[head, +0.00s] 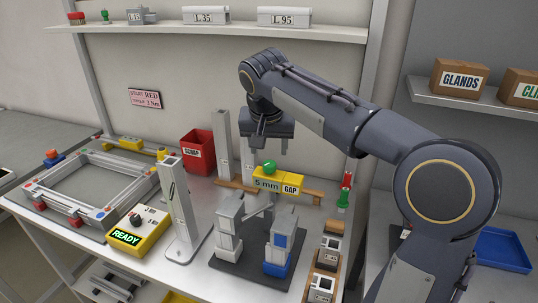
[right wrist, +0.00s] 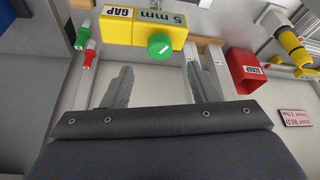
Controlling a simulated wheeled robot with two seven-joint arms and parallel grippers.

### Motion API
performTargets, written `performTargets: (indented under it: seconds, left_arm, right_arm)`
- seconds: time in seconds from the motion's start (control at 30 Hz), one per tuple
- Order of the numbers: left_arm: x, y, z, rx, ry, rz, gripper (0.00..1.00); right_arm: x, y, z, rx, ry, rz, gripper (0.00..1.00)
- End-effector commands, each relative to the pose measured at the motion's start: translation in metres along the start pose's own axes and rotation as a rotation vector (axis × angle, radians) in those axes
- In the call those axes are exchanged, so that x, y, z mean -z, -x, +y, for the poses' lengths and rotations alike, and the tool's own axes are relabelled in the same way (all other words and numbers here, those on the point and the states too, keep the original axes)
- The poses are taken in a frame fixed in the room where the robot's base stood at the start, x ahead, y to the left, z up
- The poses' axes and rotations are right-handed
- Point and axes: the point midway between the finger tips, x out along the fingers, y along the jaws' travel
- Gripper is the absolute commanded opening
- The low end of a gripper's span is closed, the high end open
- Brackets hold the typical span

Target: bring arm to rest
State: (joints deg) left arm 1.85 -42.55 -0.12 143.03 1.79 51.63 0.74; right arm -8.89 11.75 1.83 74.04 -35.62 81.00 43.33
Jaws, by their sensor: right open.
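My right arm (head: 340,122) reaches in from the right over the bench. Its gripper (head: 270,148) points down, open, with nothing between its fingers. It hangs above and behind the yellow "5 mm GAP" block (head: 292,183) with its green knob (head: 270,167), apart from it in the picture. In the right wrist view the open fingers (right wrist: 160,88) show empty, with the yellow block (right wrist: 118,30) and green knob (right wrist: 160,45) beyond them. My left gripper is not in view.
A grey fixture (head: 245,263) stands below the yellow block. A red scrap bin (head: 198,155), an upright post (head: 178,205), a READY box (head: 140,232) and a grey frame (head: 50,190) are to the left. A shelf (head: 215,30) runs behind the arm.

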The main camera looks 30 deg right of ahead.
Motion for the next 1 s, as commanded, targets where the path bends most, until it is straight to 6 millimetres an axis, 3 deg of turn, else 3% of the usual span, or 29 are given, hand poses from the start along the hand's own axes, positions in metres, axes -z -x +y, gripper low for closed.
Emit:
performTargets:
  seconds: [0.2, 0.73, 0.87, 1.0]
  left_arm:
    - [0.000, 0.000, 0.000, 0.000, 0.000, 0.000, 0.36]
    - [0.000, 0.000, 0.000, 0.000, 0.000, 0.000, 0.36]
    - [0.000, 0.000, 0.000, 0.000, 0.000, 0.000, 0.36]
    - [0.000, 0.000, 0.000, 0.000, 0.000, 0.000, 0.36]
  right_arm:
    - [0.000, 0.013, 0.000, -0.001, 0.001, 0.000, 0.54]
    - [-0.005, 0.013, 0.003, 0.009, 0.011, -0.006, 0.54]
    - [-0.034, 0.013, 0.022, 0.070, 0.073, -0.031, 0.54]
    - [-0.103, 0.009, 0.049, 0.206, 0.184, -0.067, 0.54]
